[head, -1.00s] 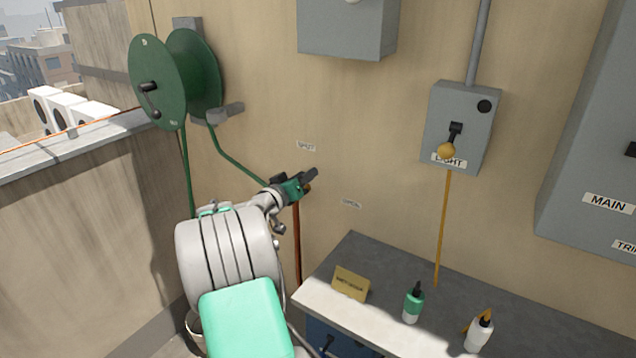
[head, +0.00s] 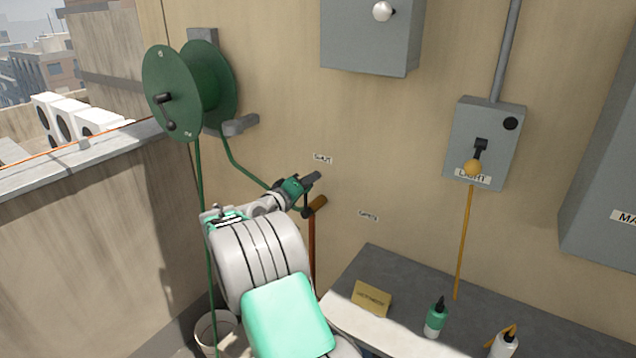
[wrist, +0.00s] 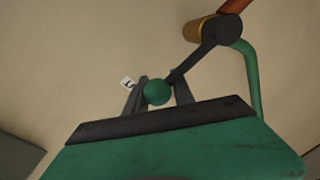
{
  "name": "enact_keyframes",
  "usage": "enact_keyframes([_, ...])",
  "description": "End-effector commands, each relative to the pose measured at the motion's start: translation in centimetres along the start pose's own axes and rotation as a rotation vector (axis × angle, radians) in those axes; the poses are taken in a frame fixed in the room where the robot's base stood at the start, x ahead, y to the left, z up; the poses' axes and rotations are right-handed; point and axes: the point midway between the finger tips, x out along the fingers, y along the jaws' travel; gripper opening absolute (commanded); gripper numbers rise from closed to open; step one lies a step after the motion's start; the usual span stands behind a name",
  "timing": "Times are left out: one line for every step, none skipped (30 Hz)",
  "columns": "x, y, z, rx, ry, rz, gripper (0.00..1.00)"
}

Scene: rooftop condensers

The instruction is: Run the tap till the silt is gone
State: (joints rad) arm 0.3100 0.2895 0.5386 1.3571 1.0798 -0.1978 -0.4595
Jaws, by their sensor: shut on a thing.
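The tap is a brass body (head: 318,204) on a copper pipe (head: 312,250) against the wall. In the wrist view its brass end (wrist: 197,28) and dark lever (wrist: 200,53) show, with a green ball knob (wrist: 157,93) at the lever's tip. My gripper (head: 312,179) is up and left of the brass body. In the wrist view my gripper (wrist: 157,95) has a finger on each side of the knob and is shut on it. A pale bucket (head: 212,325) stands low at left, partly hidden by my arm. I see no water or silt.
A green hose (head: 243,172) runs from the wall reel (head: 190,90) down to the tap. A grey bench (head: 410,285) at right holds a card (head: 371,299) and two bottles. A LIGHT switch box (head: 485,140) with a hanging yellow cord is above it. A parapet (head: 80,240) bounds the left.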

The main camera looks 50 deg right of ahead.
Motion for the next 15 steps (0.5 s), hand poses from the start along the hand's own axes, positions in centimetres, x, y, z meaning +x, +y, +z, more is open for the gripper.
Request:
enact_keyframes([-0.05, -1.26, 0.86, -0.019, -0.011, -0.018, 0.0])
enact_keyframes([-0.04, -1.25, 0.87, -0.019, -0.011, -0.018, 0.0])
enact_keyframes([-0.03, -1.25, 0.88, -0.018, -0.011, -0.018, 0.0])
enact_keyframes([-0.02, -1.24, 0.89, -0.018, -0.012, -0.018, 0.0])
enact_keyframes([0.0, -1.23, 0.9, -0.018, -0.012, -0.017, 0.0])
enact_keyframes([0.01, -1.22, 0.92, -0.018, -0.012, -0.017, 0.0])
enact_keyframes([0.02, -1.22, 0.93, -0.018, -0.012, -0.017, 0.0])
enact_keyframes([0.03, -1.21, 0.94, -0.018, -0.012, -0.017, 0.31])
enact_keyframes([0.04, -1.19, 0.94, -0.017, -0.012, -0.017, 0.34])
enact_keyframes([0.05, -1.14, 0.93, -0.017, -0.012, -0.016, 0.36])
enact_keyframes([0.07, -1.08, 0.91, -0.016, -0.012, -0.015, 0.39])
enact_keyframes([0.09, -0.98, 0.87, -0.014, -0.012, -0.014, 0.42])
enact_keyframes([0.11, -0.9, 0.84, -0.013, -0.012, -0.013, 0.44])
enact_keyframes([0.12, -0.83, 0.81, -0.012, -0.011, -0.012, 0.47])
enact_keyframes([0.14, -0.72, 0.76, -0.011, -0.011, -0.01, 0.5])
